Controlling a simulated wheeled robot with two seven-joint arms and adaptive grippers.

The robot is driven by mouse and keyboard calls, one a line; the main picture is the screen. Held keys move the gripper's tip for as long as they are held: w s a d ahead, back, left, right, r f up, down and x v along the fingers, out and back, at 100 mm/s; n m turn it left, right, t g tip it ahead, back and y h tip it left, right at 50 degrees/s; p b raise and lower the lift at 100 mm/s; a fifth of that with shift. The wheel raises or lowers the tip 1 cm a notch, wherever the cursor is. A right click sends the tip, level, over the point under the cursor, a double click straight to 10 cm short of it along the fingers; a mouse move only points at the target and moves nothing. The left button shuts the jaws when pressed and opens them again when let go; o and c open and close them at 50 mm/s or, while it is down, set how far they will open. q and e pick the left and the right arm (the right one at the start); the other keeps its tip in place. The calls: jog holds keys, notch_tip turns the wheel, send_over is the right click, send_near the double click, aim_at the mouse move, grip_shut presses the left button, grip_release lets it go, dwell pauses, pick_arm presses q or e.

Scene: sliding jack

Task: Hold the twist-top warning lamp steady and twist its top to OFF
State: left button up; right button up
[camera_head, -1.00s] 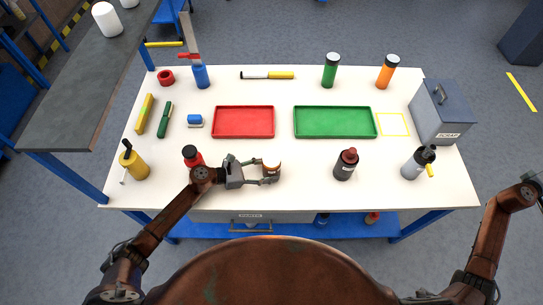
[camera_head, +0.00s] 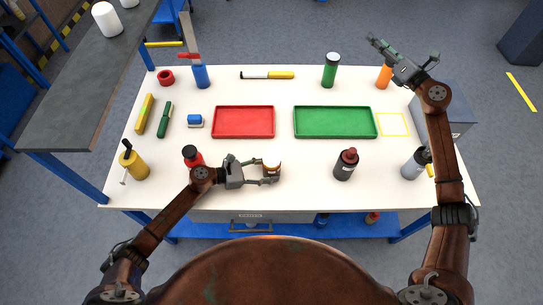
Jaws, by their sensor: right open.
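The small round white-and-orange piece with a brownish top (camera_head: 271,166), which I take to be the warning lamp, stands near the table's front edge, left of centre. My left gripper (camera_head: 268,171) comes in from its left, with a finger on each side, and looks closed around it. The fingers hide part of its sides, and its top setting is too small to read. My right gripper (camera_head: 403,49) is open and empty, raised over the far right of the table, well away from the lamp.
A dark bottle with a red top (camera_head: 346,164) stands right of the lamp. A red tray (camera_head: 244,135) and a green tray (camera_head: 335,136) lie behind. The table between lamp and trays is clear.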

jog(key=s+a+f+n+g+y, duration=0.25)
jog(key=a+n+g+y, duration=0.35)
jog(key=a, duration=0.9)
jog(key=n+g+h, duration=1)
jog(key=n+g, duration=0.1)
jog(key=n, duration=0.4)
send_near(272, 157)
jog(key=w+f, duration=0.1)
jog(key=w, duration=0.1)
jog(key=x, duration=1.1)
jog(key=shift+s+d+f, duration=0.1)
jog(key=shift+s+f, duration=0.05)
jog(key=shift+f, duration=0.35)
jog(key=shift+c, duration=0.7)
